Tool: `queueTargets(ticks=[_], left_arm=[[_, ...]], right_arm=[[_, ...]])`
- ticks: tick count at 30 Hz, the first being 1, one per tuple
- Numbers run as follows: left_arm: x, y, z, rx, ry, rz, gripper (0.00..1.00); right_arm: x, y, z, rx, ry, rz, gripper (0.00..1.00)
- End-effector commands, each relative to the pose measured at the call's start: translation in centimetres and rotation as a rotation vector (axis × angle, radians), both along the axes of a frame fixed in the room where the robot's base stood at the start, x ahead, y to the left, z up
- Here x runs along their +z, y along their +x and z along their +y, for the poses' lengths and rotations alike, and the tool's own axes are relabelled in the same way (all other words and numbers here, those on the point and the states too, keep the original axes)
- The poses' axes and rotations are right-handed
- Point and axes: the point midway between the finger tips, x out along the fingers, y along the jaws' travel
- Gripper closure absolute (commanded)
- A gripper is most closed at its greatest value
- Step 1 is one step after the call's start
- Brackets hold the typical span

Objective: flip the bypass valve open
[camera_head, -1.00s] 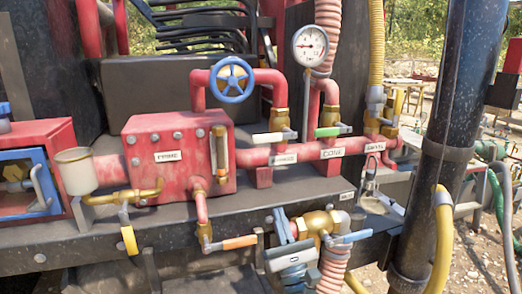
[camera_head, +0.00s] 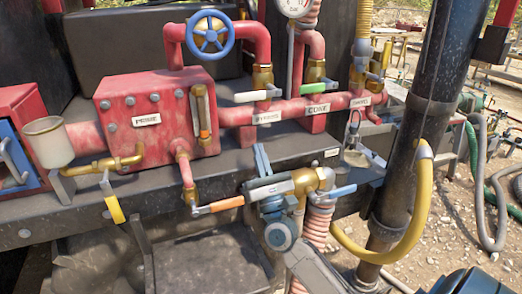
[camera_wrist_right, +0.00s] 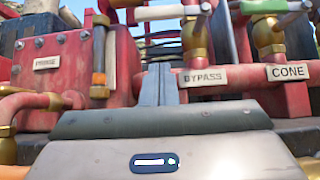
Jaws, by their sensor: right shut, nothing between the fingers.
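The bypass valve has a brass body (camera_head: 263,76) and a pale, near-white lever (camera_head: 257,96) lying crosswise to the left, above the BYPASS label (camera_head: 268,117). The lever also shows at the top of the right wrist view (camera_wrist_right: 160,13). My right gripper (camera_head: 262,158) is shut and empty, fingers pointing up. It is below the label in the head view, apart from the lever. In the right wrist view its fingers (camera_wrist_right: 158,84) stand just left of the BYPASS plate and below the lever. My left gripper is not in view.
The cone valve's green lever (camera_head: 308,87) is close on the right. The red PRIME box (camera_head: 157,115) with a sight tube (camera_head: 201,110) is on the left. An orange-handled valve (camera_head: 227,203) and a blue-handled one (camera_head: 337,191) flank my right wrist. A blue handwheel (camera_head: 210,33) is above.

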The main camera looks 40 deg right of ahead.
Motion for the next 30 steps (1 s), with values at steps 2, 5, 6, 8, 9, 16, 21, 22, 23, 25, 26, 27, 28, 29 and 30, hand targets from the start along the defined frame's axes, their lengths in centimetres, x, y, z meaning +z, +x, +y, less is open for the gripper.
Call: queueTargets(ticks=[2,5,6,8,9,16,21,22,23,25,26,27,28,29,30], left_arm=[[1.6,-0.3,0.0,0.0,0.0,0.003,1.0],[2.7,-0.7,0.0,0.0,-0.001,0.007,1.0],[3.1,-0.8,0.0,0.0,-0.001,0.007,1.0],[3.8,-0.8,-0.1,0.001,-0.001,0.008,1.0],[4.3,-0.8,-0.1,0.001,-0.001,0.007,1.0],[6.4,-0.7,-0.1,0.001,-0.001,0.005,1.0],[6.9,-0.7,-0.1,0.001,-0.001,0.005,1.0],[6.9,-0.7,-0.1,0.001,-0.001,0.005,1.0],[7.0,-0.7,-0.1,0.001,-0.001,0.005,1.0],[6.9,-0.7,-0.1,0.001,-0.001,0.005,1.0],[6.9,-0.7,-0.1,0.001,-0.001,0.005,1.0],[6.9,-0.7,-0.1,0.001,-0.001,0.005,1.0],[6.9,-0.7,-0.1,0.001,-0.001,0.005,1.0],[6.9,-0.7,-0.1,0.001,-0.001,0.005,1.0],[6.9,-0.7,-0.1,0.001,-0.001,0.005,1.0]], right_arm=[[2.1,1.3,-0.3,0.0,0.0,-0.002,1.0],[3.7,2.8,-0.7,0.0,0.001,-0.002,1.0],[4.3,3.4,-0.8,-0.001,0.0,-0.002,1.0],[5.2,4.3,-1.0,-0.001,0.0,-0.002,1.0],[5.7,4.5,-1.1,0.0,0.0,0.0,1.0],[7.9,4.3,-1.0,0.001,0.001,0.002,1.0],[8.5,4.3,-1.0,0.0,0.001,0.003,1.0],[8.5,4.3,-1.0,0.0,0.001,0.003,1.0],[8.6,4.3,-1.0,-0.001,0.001,0.003,1.0],[8.5,4.3,-1.0,0.0,0.001,0.003,1.0],[8.5,4.3,-1.0,-0.001,0.001,0.003,1.0],[8.5,4.3,-1.0,-0.001,0.001,0.003,1.0],[8.5,4.3,-1.0,-0.001,0.001,0.003,1.0],[8.5,4.3,-1.0,0.0,0.0,0.002,1.0],[8.5,4.3,-1.0,-0.001,0.001,0.002,1.0]])
